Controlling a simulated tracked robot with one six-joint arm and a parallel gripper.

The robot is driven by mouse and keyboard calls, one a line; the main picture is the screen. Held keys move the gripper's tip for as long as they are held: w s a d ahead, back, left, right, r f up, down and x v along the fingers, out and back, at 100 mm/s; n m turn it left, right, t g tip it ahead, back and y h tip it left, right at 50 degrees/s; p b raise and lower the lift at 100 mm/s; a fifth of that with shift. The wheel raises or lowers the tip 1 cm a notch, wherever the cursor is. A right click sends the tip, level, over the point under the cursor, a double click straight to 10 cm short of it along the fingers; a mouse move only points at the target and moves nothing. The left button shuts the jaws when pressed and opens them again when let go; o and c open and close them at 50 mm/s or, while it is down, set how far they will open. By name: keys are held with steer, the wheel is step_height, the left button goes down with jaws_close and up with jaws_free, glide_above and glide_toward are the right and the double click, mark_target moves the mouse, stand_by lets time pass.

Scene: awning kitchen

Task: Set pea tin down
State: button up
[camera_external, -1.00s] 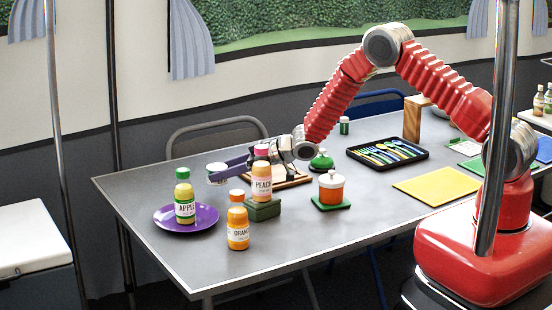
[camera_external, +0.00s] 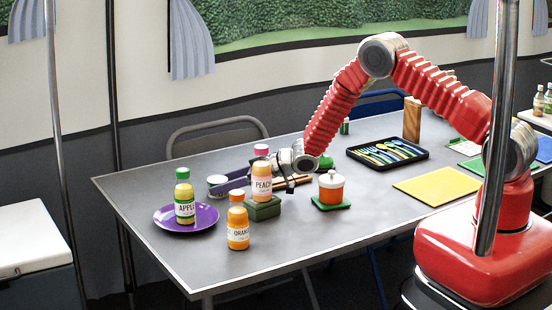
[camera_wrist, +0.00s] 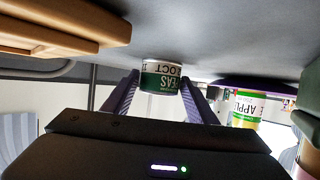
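The pea tin (camera_wrist: 162,78) is a small can with a green-and-white label, inverted in the wrist view. Its pale top shows at the left end of my fingers in the external view (camera_external: 216,182). My gripper (camera_wrist: 160,85) has its two purple fingers against opposite sides of the tin. In the external view my gripper (camera_external: 224,184) reaches left, low over the grey table (camera_external: 320,255). The tin is upright at about table level, behind the purple plate. I cannot tell whether its base touches the table.
The purple plate (camera_external: 163,219) with the apple bottle (camera_external: 184,203) is just left and in front. The peach bottle (camera_external: 262,186) on a green block (camera_external: 262,211) stands close in front of my gripper. The orange bottle (camera_external: 238,229) is nearer.

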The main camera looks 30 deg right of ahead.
steer(key=o, duration=0.3)
steer(key=shift+r, duration=0.15)
steer(key=shift+v, duration=3.75)
